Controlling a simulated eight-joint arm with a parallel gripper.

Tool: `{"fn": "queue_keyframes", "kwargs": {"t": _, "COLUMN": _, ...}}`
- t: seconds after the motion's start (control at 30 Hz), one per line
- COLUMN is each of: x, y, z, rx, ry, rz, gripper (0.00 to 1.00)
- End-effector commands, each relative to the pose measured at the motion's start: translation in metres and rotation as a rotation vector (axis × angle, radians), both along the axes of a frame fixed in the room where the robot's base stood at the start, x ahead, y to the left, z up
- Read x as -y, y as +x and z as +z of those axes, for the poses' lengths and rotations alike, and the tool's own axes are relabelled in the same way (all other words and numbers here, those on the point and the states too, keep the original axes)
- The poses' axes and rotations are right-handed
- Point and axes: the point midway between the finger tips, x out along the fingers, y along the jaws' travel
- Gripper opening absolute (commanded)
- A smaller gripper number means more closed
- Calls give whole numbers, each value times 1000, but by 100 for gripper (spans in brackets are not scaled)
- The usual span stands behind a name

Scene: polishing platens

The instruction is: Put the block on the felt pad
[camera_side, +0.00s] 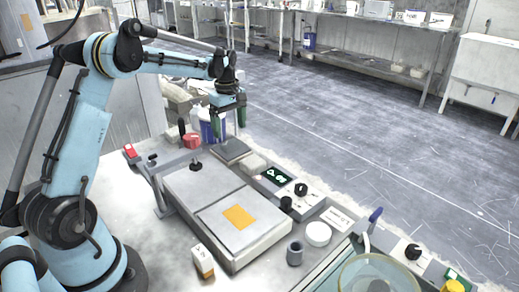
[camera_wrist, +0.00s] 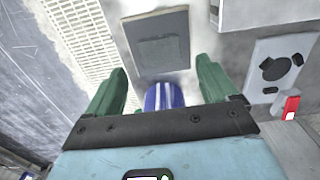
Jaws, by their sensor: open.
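My gripper (camera_side: 228,118) is open, its two green fingers pointing down above a dark grey square pad (camera_side: 231,150) at the far end of the bench. The wrist view shows nothing held between the fingers (camera_wrist: 161,68). It also shows the dark pad (camera_wrist: 160,45) on a lighter plate beyond the fingertips. A small white block with an orange-brown lower part (camera_side: 203,262) stands upright on the bench, at the near side of the grey platen, well away from my gripper. I cannot tell for certain whether the dark pad is the felt pad; a flat orange square (camera_side: 238,217) lies on the platen.
The grey platen unit (camera_side: 245,240) fills the middle of the bench. A grey cup (camera_side: 295,252), a white round tub (camera_side: 318,233) and black knobs line its right. A red-topped item (camera_side: 192,140) and a blue container (camera_wrist: 163,97) stand near my gripper.

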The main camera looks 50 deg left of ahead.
Motion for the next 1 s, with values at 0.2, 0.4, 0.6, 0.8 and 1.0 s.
{"fn": "queue_keyframes", "kwargs": {"t": 0.2, "x": 0, "y": 0, "z": 42, "rx": 0, "ry": 0, "rz": 0, "gripper": 86}}
{"fn": "queue_keyframes", "kwargs": {"t": 0.4, "x": 0, "y": 0, "z": 62, "rx": 0, "ry": 0, "rz": 0, "gripper": 86}}
{"fn": "queue_keyframes", "kwargs": {"t": 0.6, "x": 12, "y": -3, "z": 76, "rx": 21, "ry": 10, "rz": -62, "gripper": 86}}
{"fn": "queue_keyframes", "kwargs": {"t": 0.8, "x": 59, "y": -21, "z": 99, "rx": 111, "ry": 61, "rz": -324, "gripper": 86}}
{"fn": "queue_keyframes", "kwargs": {"t": 1.0, "x": 109, "y": -52, "z": 112, "rx": 215, "ry": 139, "rz": -639, "gripper": 86}}
